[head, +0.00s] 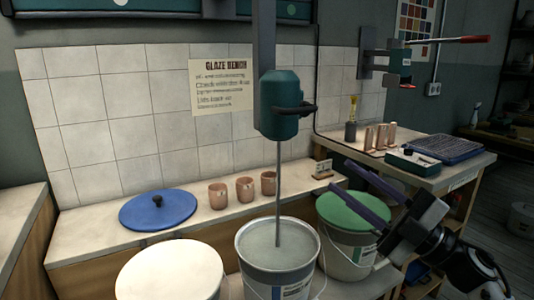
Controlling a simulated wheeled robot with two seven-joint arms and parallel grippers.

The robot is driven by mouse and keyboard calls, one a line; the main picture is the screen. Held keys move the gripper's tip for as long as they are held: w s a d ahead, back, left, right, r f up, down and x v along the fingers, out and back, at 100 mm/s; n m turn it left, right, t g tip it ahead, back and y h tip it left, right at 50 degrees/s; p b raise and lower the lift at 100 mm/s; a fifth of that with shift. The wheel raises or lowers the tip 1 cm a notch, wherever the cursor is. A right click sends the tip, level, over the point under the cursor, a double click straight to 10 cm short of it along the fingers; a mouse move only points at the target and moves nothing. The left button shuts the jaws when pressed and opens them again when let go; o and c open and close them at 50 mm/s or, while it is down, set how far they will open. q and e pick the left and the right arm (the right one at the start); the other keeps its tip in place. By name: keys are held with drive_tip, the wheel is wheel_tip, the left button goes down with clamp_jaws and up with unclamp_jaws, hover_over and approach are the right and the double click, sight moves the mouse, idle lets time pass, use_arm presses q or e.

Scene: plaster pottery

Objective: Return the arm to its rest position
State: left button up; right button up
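My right gripper (342,176) is at the lower right in the head view. Its two long dark fingers point up and to the left and stand apart, with nothing held between them. They are in front of the bucket with the green lid (352,220) and overlap its edge in the picture. My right arm (470,264) comes in from the lower right corner. My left gripper is not in view.
A mixer (281,105) hangs with its shaft in an open bucket (285,283). A white round top (168,275) is left of it. The bench bears a blue lid (160,211) and three cups (244,189). A side table holds a blue tray (447,149).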

drive_tip(key=s+d+f+m+t+h+p, duration=0.1)
drive_tip(key=s+f+m+t+h+p, duration=0.15)
drive_tip(key=f+m+h, duration=0.8)
drive_tip(key=s+d+f+m+t+h+p, duration=0.15)
drive_tip(key=s+f+m+h, duration=0.45)
drive_tip(key=f, duration=1)
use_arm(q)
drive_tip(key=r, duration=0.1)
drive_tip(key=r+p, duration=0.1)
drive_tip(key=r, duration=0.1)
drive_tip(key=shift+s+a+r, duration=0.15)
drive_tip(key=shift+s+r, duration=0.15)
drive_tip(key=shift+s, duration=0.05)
use_arm(e)
drive_tip(key=s+a+f+m+g, duration=0.2)
drive_tip(key=s+f+m+g, duration=0.4)
drive_tip(key=s+f, duration=1.1)
drive_tip(key=shift+s+m+g, duration=0.35)
drive_tip(key=shift+s+g, duration=0.45)
drive_tip(key=shift+s, duration=0.25)
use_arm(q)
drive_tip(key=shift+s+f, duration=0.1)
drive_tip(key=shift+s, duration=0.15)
use_arm(e)
drive_tip(key=shift+h, duration=0.25)
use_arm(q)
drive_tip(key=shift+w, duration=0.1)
use_arm(e)
drive_tip(key=shift+f, duration=0.1)
